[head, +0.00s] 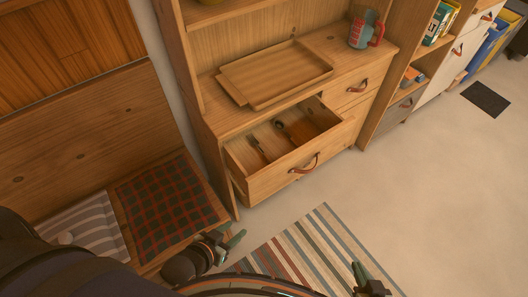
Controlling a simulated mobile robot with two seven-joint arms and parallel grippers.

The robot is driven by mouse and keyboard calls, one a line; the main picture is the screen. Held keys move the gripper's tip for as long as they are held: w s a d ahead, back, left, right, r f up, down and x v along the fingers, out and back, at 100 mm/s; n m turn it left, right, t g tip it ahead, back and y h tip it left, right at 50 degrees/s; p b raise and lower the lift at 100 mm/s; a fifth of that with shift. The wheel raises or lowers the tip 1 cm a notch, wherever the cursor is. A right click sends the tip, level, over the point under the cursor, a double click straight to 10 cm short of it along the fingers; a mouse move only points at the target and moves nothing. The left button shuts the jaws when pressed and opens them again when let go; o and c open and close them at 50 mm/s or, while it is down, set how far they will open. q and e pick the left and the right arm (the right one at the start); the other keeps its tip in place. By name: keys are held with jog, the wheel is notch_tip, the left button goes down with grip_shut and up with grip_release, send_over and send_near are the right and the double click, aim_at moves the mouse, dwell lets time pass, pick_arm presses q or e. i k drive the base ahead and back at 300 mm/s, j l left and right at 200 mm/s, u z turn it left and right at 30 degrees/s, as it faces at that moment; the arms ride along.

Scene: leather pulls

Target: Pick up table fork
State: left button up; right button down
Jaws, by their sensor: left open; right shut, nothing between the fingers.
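An open wooden drawer (272,188) in the cabinet holds a few utensils. A slim utensil with a dark end (258,148), which looks like the table fork, lies in its left part; it is too small to be sure. My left gripper (235,236) is open and empty, low in front of the drawer and well apart from it. My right gripper (357,270) is shut and empty above the striped rug, further from the drawer. Neither gripper touches a utensil.
A second, round-headed utensil (279,125) lies beside it in the drawer. A wooden tray (275,75) and a mug (362,32) stand on the cabinet top above. A bench with a plaid cushion (165,205) is at left.

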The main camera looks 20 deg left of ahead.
aim_at(255, 143)
jog(key=i+l, duration=0.1)
jog(key=l, duration=0.15)
jog(key=i+l, duration=0.15)
jog(key=i+l+u, duration=0.2)
jog(key=l, duration=0.2)
jog(key=l+u, duration=0.25)
jog(key=l, duration=0.2)
jog(key=u, duration=0.4)
jog(key=i+j+u, duration=0.1)
jog(key=u, duration=0.3)
jog(key=i+u, duration=0.1)
jog(key=u, duration=0.7)
jog(key=i+u, duration=0.15)
jog(key=i, duration=0.2)
